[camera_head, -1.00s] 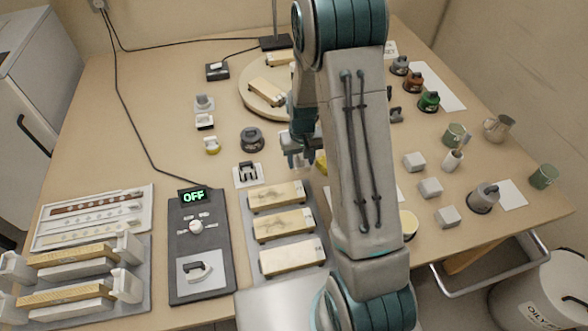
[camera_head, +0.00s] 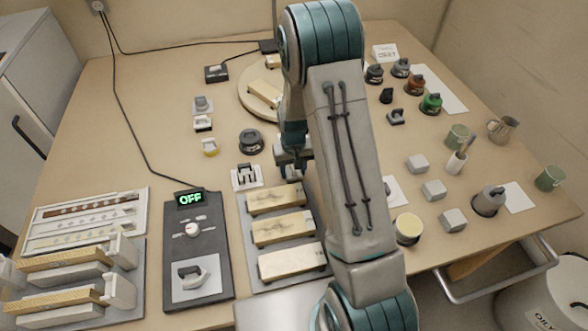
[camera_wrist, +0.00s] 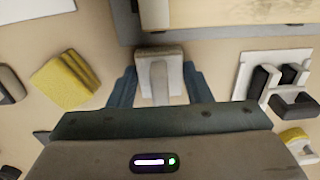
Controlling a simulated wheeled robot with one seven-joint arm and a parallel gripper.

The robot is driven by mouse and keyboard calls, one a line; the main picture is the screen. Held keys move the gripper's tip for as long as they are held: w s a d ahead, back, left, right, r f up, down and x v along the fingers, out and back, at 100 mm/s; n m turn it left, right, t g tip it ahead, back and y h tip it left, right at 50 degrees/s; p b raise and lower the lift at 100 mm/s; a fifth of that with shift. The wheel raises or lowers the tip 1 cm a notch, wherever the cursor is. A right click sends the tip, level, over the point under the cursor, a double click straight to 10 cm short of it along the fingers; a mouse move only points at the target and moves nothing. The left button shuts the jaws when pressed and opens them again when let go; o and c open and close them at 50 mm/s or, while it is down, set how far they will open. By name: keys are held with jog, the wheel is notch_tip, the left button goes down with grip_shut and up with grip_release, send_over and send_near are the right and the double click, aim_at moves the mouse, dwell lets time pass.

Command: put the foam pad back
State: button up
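A pale grey-white pad (camera_wrist: 173,60) with a raised strip along its top lies between the fingertips of my gripper (camera_wrist: 160,85) in the wrist view. I take it for the foam pad, though a yellow ribbed pad (camera_wrist: 65,80) also lies to the left there. The fingers stand one on each side of the pale pad, with little room; firm contact does not show. In the head view my gripper (camera_head: 291,165) is low over the bench, just behind the tray of wooden-topped blocks (camera_head: 330,283); my arm hides the yellow pad there.
A white plate with black clips (camera_head: 246,177) stands close left of my gripper. A dark round pot (camera_head: 251,141) and a turntable (camera_head: 245,98) are behind. A control box reading OFF (camera_head: 190,232) is at front left. Grey blocks (camera_head: 417,164) and cups stand right.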

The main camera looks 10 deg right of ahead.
jog(key=o, duration=0.4)
jog(key=shift+c, duration=0.2)
notch_tip(320, 180, up, 12)
jog(key=s+r+t, duration=0.1)
jog(key=s+r, duration=0.7)
jog(key=r, duration=0.2)
jog(key=s+r+t, duration=0.1)
jog(key=s+r, duration=0.1)
jog(key=s, duration=0.5)
jog(key=s+r, duration=0.2)
jog(key=s, duration=0.5)
jog(key=shift+s+r+t, duration=0.2)
jog(key=shift+r+t, duration=0.15)
jog(key=shift+t, duration=0.05)
jog(key=shift+d, duration=0.1)
